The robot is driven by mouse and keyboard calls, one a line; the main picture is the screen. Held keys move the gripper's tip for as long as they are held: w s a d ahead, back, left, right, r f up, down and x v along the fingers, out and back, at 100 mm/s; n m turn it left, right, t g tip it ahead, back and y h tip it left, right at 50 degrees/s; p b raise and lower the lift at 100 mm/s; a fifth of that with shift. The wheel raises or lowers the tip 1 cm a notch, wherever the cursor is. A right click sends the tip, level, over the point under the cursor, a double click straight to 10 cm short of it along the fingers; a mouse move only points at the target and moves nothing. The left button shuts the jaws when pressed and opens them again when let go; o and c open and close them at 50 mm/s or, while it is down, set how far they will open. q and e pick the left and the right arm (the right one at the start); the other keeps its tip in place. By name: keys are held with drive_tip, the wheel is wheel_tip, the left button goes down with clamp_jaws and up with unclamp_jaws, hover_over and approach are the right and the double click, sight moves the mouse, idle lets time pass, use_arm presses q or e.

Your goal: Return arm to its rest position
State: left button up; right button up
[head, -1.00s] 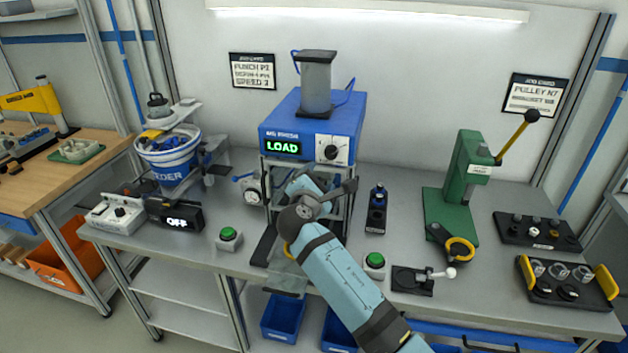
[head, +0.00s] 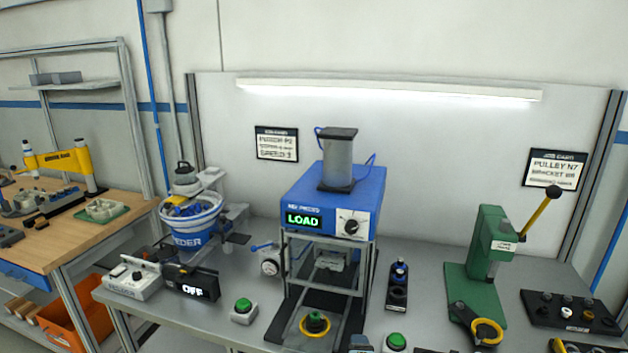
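Neither of my grippers can be made out in the head view. A small light-blue and dark piece at the bottom edge, right of the press, looks like part of my arm; the rest of it is below the frame. The blue press (head: 334,200) stands on the bench with its display reading LOAD. Its frame is clear of my arm.
A wooden table (head: 75,230) stands at the left.

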drive_tip(key=s+d+f+m+y, duration=0.1)
drive_tip(key=s+d+f+m, duration=0.2)
drive_tip(key=s, duration=0.7)
drive_tip(key=s+d+f+m+g+y, duration=0.1)
drive_tip(key=s+d+f+m+y, duration=0.1)
drive_tip(key=s+m, duration=0.4)
drive_tip(key=s+d+f+m+g+y, duration=0.1)
drive_tip(key=s+d+f+m, duration=0.3)
drive_tip(key=s, duration=1)
wheel_tip(320, 180, down, 2)
drive_tip(key=shift+s+d+f+m, duration=0.1)
drive_tip(key=shift+s+d+m, duration=0.05)
drive_tip(key=shift+m, duration=0.35)
